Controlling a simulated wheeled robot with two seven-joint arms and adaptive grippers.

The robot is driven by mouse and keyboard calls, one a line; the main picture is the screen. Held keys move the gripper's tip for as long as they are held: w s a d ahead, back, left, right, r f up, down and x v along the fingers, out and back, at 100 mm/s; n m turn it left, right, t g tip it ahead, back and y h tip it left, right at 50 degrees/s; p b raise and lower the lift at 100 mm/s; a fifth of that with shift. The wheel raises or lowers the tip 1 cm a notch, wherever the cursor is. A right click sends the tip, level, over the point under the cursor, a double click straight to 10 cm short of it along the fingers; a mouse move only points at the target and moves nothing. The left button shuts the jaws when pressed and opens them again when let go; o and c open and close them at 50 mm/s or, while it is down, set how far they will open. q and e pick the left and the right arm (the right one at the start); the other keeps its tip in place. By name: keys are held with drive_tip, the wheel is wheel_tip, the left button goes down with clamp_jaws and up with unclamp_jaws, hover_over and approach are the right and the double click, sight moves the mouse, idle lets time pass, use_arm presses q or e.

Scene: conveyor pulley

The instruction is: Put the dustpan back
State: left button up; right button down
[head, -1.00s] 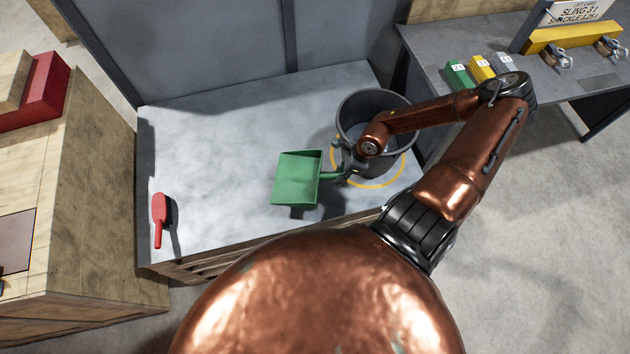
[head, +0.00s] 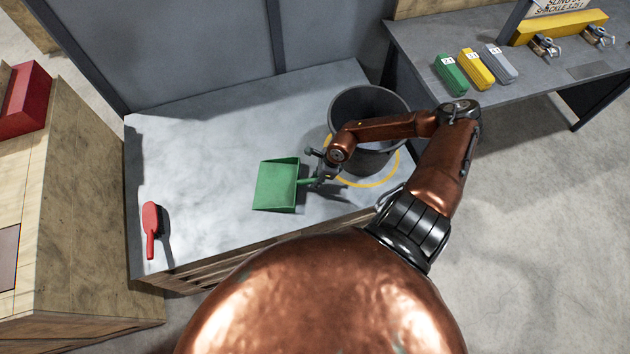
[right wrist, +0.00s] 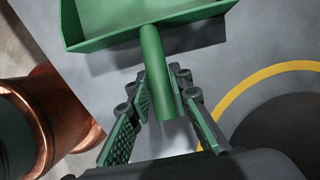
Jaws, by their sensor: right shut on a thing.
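The green dustpan (head: 276,186) is over the grey top of the low bench, left of the dark bin, with its pan pointing left. My right gripper (head: 319,172) is shut on its handle. In the right wrist view, the green handle (right wrist: 157,65) runs between the two fingers of my right gripper (right wrist: 162,88), and the pan is beyond them. A shadow lies under the pan; I cannot tell exactly how high it is. My left gripper is not in view.
A dark round bin (head: 369,105) stands inside a yellow ring (head: 392,172) at the right. A red brush (head: 151,222) lies on the bench top (head: 215,130) at the left. Bare bench top lies between brush and dustpan. A table (head: 425,50) with colored blocks stands at the right.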

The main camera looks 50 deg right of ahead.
drive_tip(key=c, duration=1.8)
unclamp_jaws()
drive_tip(key=shift+o, duration=0.2)
drive_tip(key=p+v, duration=0.2)
drive_tip(key=v, duration=1)
